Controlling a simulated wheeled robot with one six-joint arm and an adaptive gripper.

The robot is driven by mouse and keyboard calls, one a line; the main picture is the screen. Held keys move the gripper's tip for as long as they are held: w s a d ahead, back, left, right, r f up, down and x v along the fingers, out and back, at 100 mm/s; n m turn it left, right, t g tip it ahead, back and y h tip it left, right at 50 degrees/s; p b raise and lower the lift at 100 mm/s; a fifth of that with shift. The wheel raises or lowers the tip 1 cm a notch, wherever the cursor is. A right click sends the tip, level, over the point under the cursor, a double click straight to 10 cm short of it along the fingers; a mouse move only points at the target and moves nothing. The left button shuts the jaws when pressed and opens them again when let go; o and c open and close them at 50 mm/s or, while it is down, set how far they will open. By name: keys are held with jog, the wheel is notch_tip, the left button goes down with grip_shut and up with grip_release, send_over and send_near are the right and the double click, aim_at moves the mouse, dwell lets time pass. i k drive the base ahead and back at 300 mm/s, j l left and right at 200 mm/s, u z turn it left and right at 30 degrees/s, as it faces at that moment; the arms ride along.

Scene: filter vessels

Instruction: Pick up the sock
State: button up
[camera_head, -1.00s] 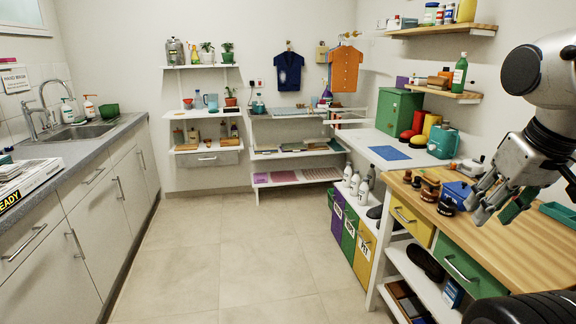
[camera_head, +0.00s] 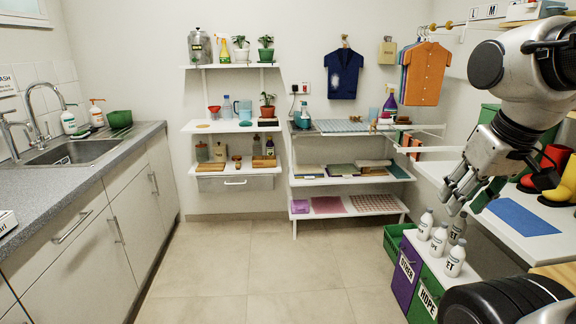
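I cannot make out a sock for certain in this view. My gripper (camera_head: 468,203) is at the right, in the air in front of the white side table. Its fingers look spread apart with nothing between them.
A wall shelf unit (camera_head: 345,172) with folded cloths stands at the back. Purple (camera_head: 402,277) and green (camera_head: 427,297) labelled bins and several white bottles (camera_head: 438,238) are at lower right. The counter (camera_head: 150,140) lines the left. The middle floor is clear.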

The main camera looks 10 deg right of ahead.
aim_at(398, 138)
jog(key=i+z, duration=0.1)
jog(key=i, duration=0.5)
jog(key=i+j+z, duration=0.15)
jog(key=i, duration=0.45)
jog(key=i+j+z, duration=0.1)
jog(key=i, duration=0.5)
jog(key=i+j+z, duration=0.2)
jog(key=i+z, duration=0.2)
jog(key=i+j+z, duration=1.1)
jog(key=j, duration=0.2)
jog(key=k, duration=0.1)
